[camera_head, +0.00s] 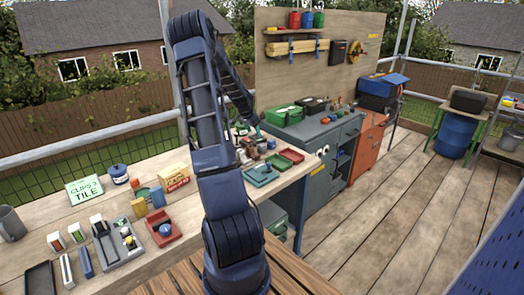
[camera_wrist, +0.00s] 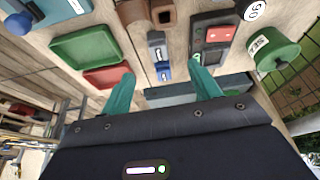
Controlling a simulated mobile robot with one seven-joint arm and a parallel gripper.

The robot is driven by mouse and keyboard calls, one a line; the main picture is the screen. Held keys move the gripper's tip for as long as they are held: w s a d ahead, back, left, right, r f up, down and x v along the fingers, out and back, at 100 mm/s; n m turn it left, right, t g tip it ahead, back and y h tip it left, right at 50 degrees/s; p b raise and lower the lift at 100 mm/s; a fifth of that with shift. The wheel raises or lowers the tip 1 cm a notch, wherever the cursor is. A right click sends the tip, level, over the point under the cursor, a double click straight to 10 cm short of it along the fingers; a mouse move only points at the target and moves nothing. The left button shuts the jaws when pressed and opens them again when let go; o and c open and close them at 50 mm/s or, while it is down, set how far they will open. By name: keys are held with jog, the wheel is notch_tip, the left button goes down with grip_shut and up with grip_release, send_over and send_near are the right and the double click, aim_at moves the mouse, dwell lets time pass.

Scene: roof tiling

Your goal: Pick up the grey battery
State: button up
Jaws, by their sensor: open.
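In the wrist view, a small grey block (camera_wrist: 157,45) with a pale stripe lies on the wooden bench, with a blue piece (camera_wrist: 163,71) at its near end. It looks like the grey battery, but I cannot be sure. In the head view, my arm hides much of this part of the bench, and I cannot pick out the battery there.
In the wrist view, green (camera_wrist: 85,47) and red (camera_wrist: 106,76) trays lie left of the block. A dark case with a red panel (camera_wrist: 218,34) and a green spool (camera_wrist: 274,50) lie right. In the head view, the bench's left part holds several tools and a "Clips 3 Tile" sign (camera_head: 85,190).

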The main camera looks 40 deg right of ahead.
aim_at(262, 145)
jog(key=shift+m, duration=0.3)
jog(key=x, duration=0.2)
jog(key=d+x, duration=0.1)
jog(key=x, duration=0.4)
jog(key=shift+s+d, duration=0.3)
jog(key=shift+d, duration=0.1)
jog(key=shift+x, duration=2.9)
jog(key=shift+w+a, duration=0.1)
jog(key=shift+c, duration=0.2)
jog(key=c, duration=1.2)
jog(key=shift+o, duration=0.2)
